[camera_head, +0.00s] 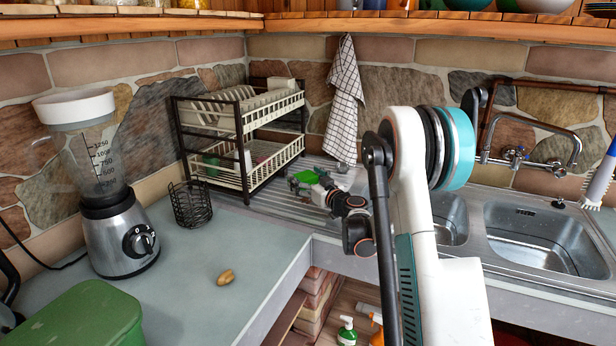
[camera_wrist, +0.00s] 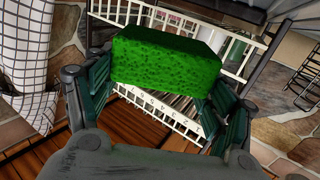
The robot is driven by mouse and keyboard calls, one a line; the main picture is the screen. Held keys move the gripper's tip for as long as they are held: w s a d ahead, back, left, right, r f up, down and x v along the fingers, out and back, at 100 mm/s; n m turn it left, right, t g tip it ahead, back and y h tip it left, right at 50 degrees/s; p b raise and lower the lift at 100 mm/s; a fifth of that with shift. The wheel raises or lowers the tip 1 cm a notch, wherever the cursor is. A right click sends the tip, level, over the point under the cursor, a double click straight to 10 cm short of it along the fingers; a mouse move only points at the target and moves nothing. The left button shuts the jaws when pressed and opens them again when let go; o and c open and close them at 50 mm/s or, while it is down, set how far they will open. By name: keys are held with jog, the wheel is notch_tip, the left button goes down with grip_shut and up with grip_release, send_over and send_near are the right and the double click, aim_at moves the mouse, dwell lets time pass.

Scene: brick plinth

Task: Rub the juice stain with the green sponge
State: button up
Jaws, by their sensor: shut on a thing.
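The green sponge (camera_wrist: 165,58) is a bright green block between the two fingers of my gripper (camera_wrist: 158,88) in the wrist view. My gripper is shut on it. In the head view, my gripper (camera_head: 313,186) is over the ribbed metal drainboard in the corner, right of the dish rack. The sponge (camera_head: 307,176) shows there as a small green patch at the fingers.
The two-tier dish rack (camera_head: 240,135) stands close left of my gripper. A checkered towel (camera_head: 345,95) hangs behind. Sinks (camera_head: 540,235) are right.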

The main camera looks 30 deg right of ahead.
jog(key=shift+s+a+f, duration=1)
jog(key=shift+s+a, duration=0.1)
jog(key=shift+s, duration=0.05)
jog(key=r+p, duration=0.1)
jog(key=r, duration=0.1)
jog(key=r+p, duration=0.1)
jog(key=r, duration=0.1)
jog(key=r+p, duration=0.1)
jog(key=r, duration=0.1)
jog(key=shift+w+p, duration=0.4)
jog(key=shift+d, duration=0.15)
jog(key=shift+r, duration=0.2)
notch_tip(320, 180, up, 3)
jog(key=shift+f+p, duration=0.1)
jog(key=shift+p, duration=0.7)
jog(key=shift+d, duration=0.1)
